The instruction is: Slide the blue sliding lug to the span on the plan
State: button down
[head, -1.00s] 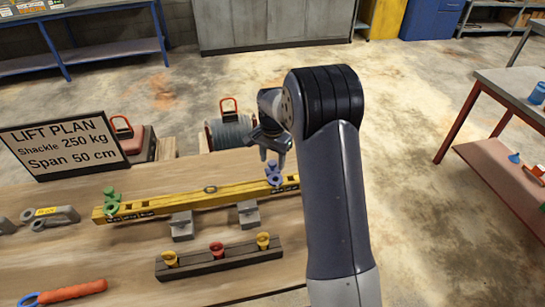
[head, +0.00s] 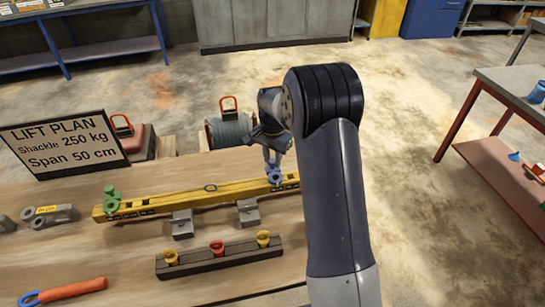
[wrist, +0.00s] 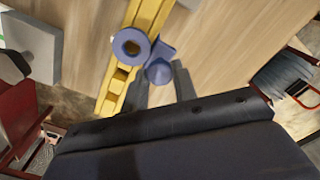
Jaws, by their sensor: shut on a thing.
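The blue sliding lug (head: 275,176) sits on the yellow beam (head: 165,205) near its right end. In the wrist view the lug (wrist: 131,46) shows a ring over the beam (wrist: 150,15) and a knob beside it. My gripper (head: 272,157) reaches down onto the lug from above. Its fingers (wrist: 160,84) are shut on the lug's knob, and the arm hides the beam's right tip in the head view. The plan board (head: 64,145) reads "LIFT PLAN, Shackle 250 kg, Span 50 cm". The beam's scale marks are too small to read.
A green lug (head: 111,197) sits at the beam's left end. Grey blocks (head: 182,222) support the beam. A dark rack (head: 218,260) with yellow and red pieces stands in front. Grey shackles (head: 55,215) lie at left, an orange-handled tool (head: 70,290) at front left.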

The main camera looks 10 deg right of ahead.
jog(key=shift+d, duration=0.1)
jog(key=d, duration=0.4)
jog(key=shift+d, duration=0.4)
jog(key=c, duration=1.1)
grip_release()
jog(key=shift+c, duration=0.2)
notch_tip(320, 180, up, 11)
jog(key=b, duration=0.2)
jog(key=shift+f, duration=0.1)
